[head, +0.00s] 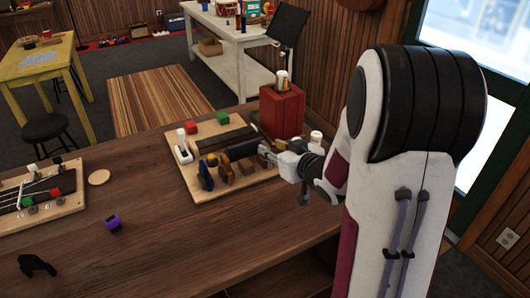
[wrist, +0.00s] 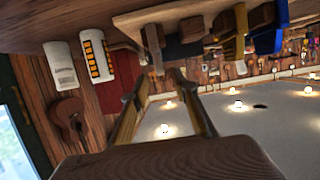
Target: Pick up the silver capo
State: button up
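I cannot pick out the silver capo with certainty in either view. A small white upright piece (head: 183,152) stands at the left of the wooden board, but I cannot tell what it is. A blue piece (head: 206,176) and several brown pieces stand along the board's front side. My gripper reaches in from the right, low over the board, and partly hides what is behind it. In the wrist view my gripper (wrist: 163,74) has its two fingers apart, with nothing visibly held. A brown block (wrist: 152,42) shows at or beyond the left fingertip.
The wooden board (head: 211,191) lies on the brown table. A red box (head: 281,112) with a bottle (head: 282,80) on it stands behind my gripper. A purple cube (head: 112,223), a black capo-like piece (head: 36,265) and another board (head: 68,209) lie left. The table's front middle is clear.

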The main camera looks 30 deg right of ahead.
aim_at(265, 143)
jog(key=shift+w, duration=0.1)
jog(key=shift+f+x, duration=0.25)
jog(key=shift+x, duration=2.15)
jog(key=shift+f, duration=0.1)
grip_shut()
